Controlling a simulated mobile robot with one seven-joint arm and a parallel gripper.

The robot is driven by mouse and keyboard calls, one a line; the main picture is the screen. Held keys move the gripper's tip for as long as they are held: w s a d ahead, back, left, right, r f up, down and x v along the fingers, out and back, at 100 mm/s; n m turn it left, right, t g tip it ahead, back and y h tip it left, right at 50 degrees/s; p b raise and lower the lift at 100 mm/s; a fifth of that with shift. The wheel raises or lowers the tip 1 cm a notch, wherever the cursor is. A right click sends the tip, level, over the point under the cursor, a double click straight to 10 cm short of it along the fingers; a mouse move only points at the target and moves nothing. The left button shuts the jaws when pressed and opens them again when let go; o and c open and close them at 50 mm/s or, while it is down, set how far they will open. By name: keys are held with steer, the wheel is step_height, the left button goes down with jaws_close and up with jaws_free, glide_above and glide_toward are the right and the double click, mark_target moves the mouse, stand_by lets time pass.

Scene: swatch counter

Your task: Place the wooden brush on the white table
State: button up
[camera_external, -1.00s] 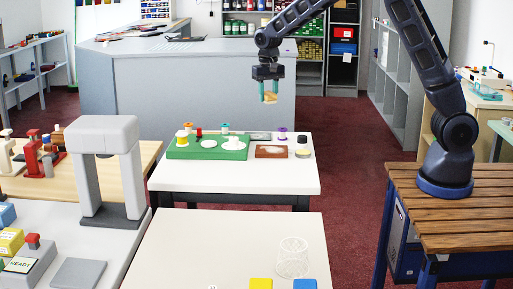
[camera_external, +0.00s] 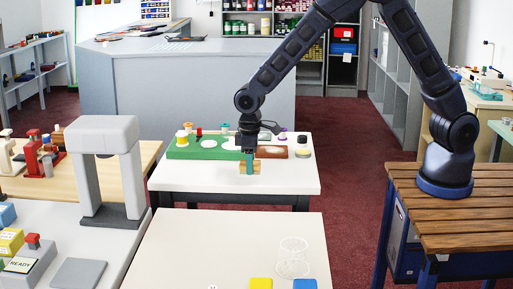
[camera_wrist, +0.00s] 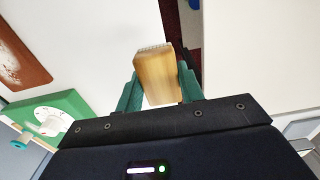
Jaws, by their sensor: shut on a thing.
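My gripper (camera_external: 249,164) is shut on the wooden brush (camera_external: 257,168), with its green-blue fingers on either side of it. In the wrist view the brush (camera_wrist: 157,78) is a light wooden block with pale bristles at its far end, between the green fingers (camera_wrist: 156,90). The white table (camera_external: 210,184) with the green tray is behind and below the brush in the external view.
The green tray (camera_external: 178,154) with spools and a brown-framed pad (camera_external: 272,153) lie behind the brush. A small jar (camera_external: 302,150) stands at the right. The white table's front corners are bare.

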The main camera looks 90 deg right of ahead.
steer(key=a+r, duration=0.3)
steer(key=a, duration=0.5)
steer(key=a+r, duration=0.3)
steer(key=a, duration=0.6)
step_height(320, 180, up, 4)
steer(key=r, duration=0.1)
glide_above(254, 252)
step_height(254, 252, down, 20)
steer(key=shift+a, duration=0.1)
steer(key=shift+f, duration=0.1)
steer(key=o, duration=1.1)
steer(key=shift+c, duration=0.2)
